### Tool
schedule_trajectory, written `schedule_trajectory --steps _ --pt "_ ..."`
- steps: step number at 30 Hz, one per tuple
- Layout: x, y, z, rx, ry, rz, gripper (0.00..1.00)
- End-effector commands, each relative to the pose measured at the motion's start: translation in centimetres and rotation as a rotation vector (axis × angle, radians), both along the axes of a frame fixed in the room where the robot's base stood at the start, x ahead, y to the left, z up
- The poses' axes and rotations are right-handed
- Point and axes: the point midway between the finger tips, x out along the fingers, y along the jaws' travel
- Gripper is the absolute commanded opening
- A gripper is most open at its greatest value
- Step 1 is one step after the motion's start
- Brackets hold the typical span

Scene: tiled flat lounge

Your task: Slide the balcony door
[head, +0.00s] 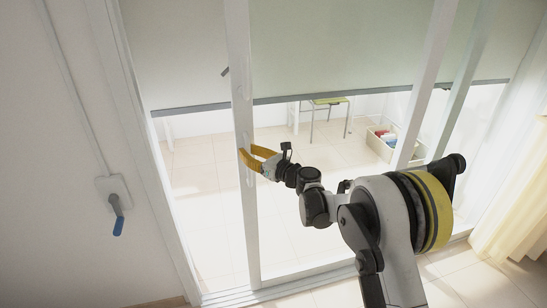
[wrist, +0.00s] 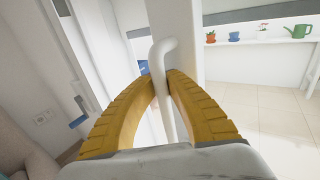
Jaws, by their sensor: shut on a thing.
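The balcony door is a white-framed sliding glass door; its upright frame (head: 242,205) stands left of centre in the head view. My gripper (head: 246,160) reaches this upright from the right. In the wrist view my gripper's yellow fingers (wrist: 162,80) are shut on the white door handle (wrist: 163,60), with one finger on each side of it. The handle's bent top rises above the fingertips. The handle is mostly hidden by the fingers in the head view. A gap of open floor shows left of the upright, between it and the wall-side jamb (head: 150,150).
A crank with a blue grip (head: 118,222) hangs on the left wall. Roller blinds (head: 330,50) cover the upper panes. Beyond the glass are a green-topped stool (head: 328,101) and a crate (head: 381,144). A pale curtain (head: 515,215) hangs at right.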

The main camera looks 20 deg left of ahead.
Motion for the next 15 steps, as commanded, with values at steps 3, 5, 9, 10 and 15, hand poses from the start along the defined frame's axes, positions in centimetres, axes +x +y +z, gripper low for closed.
schedule_trajectory --steps 3,5,9,10,15 --pt "-2.7 4.3 0.0 0.001 0.001 0.025 0.00" --pt "-3.7 5.9 0.1 0.001 0.001 0.025 0.00" --pt "-5.8 9.2 0.1 0.003 0.001 0.024 0.00" --pt "-6.1 9.7 0.1 0.003 0.001 0.023 0.00" --pt "-7.8 12.3 0.1 0.003 0.001 0.019 0.00"
